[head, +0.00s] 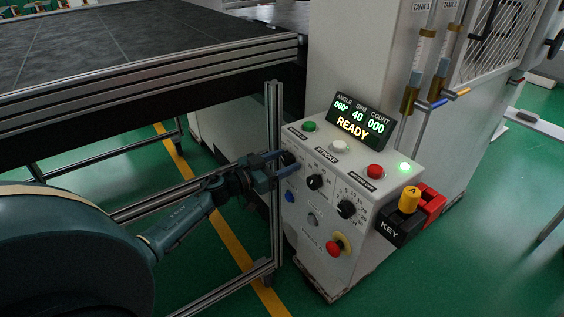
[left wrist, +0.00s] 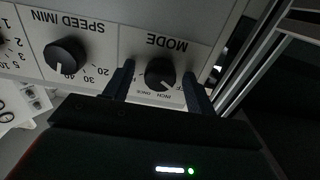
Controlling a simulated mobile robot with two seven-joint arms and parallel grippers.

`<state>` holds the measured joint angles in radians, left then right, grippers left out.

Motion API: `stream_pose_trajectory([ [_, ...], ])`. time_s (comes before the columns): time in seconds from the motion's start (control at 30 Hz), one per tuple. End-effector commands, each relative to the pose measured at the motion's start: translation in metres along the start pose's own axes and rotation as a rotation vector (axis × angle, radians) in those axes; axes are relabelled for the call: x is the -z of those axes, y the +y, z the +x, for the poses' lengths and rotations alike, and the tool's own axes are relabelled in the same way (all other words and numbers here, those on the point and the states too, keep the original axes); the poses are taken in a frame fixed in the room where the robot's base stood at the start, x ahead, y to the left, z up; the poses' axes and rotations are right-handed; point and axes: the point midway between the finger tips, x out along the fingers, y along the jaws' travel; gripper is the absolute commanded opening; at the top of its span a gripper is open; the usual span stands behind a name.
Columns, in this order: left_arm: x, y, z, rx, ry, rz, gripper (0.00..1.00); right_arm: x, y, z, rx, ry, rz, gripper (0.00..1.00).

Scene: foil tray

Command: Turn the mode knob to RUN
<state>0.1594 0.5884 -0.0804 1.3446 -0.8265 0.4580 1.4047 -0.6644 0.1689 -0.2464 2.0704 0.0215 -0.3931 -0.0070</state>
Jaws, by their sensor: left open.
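The mode knob (left wrist: 159,73) is a round black knob under the upside-down word MODE in the left wrist view. Its white pointer mark faces the lower right of that picture, near the small printed position labels. A RUN label cannot be read. My left gripper (head: 274,166) is open at the upper left of the control box (head: 335,185). Its two fingers stand on either side of the knob; whether they touch it cannot be told. In the head view the knob (head: 288,158) is partly hidden by the fingers. My right gripper is not in view.
The speed knob (left wrist: 65,57) sits beside the mode knob. The display (head: 361,121) reads READY. A red button with yellow collar (head: 337,245) is low on the panel. A metal frame post (head: 274,210) stands close to the gripper. A key block (head: 402,225) is at right.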

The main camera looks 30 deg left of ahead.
Motion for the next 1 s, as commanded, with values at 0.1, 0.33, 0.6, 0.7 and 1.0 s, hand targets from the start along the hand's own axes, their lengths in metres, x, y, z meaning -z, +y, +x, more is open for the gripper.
stream_pose_trajectory([
  [0.1,-0.0003,0.0000,-0.0001,0.000,0.000,0.000,0.56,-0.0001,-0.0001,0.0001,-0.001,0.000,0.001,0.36],
  [0.33,-0.0002,-0.0001,-0.0005,0.000,0.000,0.000,0.41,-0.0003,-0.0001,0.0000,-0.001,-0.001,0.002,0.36],
  [0.6,-0.0002,-0.0002,-0.0006,0.000,0.000,0.000,0.19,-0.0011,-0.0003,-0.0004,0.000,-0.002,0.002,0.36],
  [0.7,-0.0002,-0.0002,-0.0006,0.000,-0.001,0.000,0.11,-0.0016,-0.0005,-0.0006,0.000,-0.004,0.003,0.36],
  [1.0,-0.0003,-0.0003,-0.0007,0.000,-0.001,0.039,0.11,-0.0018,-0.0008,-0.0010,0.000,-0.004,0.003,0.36],
])
